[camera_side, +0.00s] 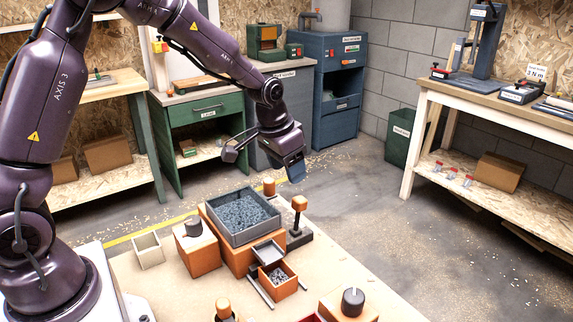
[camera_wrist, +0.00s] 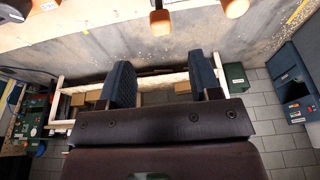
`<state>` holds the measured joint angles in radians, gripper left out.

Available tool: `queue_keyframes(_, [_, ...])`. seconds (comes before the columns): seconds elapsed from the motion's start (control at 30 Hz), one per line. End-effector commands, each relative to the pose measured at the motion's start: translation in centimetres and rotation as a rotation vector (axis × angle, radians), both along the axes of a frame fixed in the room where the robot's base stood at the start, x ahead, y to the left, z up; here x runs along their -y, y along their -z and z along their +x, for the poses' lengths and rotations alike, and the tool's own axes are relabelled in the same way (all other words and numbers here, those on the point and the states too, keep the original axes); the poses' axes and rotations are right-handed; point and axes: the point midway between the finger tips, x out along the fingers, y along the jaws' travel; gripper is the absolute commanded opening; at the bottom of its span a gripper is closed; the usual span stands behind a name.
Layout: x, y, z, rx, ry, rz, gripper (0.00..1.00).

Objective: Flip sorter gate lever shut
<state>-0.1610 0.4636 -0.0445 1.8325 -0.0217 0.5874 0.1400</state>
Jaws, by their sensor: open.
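A lever with an orange cap (camera_side: 299,203) stands roughly upright on a dark base just right of the grey pellet tray (camera_side: 243,222) on its orange box. Another orange cap (camera_side: 269,187) shows behind the tray. I cannot tell for certain which one is the sorter gate lever. My gripper (camera_side: 294,170) hangs above and behind the capped lever, apart from it. In the wrist view my gripper (camera_wrist: 166,84) has its two blue fingers wide apart with nothing between them. Two orange caps, one left (camera_wrist: 160,22) and one right (camera_wrist: 235,8), show at the top edge, beyond the fingers.
A small metal chute (camera_side: 267,252) leads toward an orange bin (camera_side: 278,280) holding pellets. An orange block with a dark knob (camera_side: 194,228) and a pale open box (camera_side: 148,250) stand left. Another knobbed block (camera_side: 352,300) stands at the front. Air around my gripper is clear.

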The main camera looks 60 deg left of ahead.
Motion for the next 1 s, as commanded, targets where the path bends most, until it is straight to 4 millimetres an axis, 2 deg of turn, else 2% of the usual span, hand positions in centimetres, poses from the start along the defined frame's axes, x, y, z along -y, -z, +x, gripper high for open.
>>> queue_keyframes(0.3, [0.0, -0.3, -0.1, 0.000, 0.000, 0.000, 0.57])
queue_keyframes(0.4, [0.2, 0.5, 0.0, -0.014, 0.005, -0.002, 0.57])
queue_keyframes(0.57, [0.3, 1.1, 3.0, -0.073, 0.020, -0.003, 0.57])
queue_keyframes(0.7, [0.2, 0.3, 4.4, -0.174, 0.018, 0.000, 0.57])
queue_keyframes(0.87, [0.0, -0.9, 4.2, -0.248, 0.003, 0.002, 0.57])
queue_keyframes(1.0, [0.0, 0.4, 3.9, -0.266, 0.000, 0.000, 0.57])
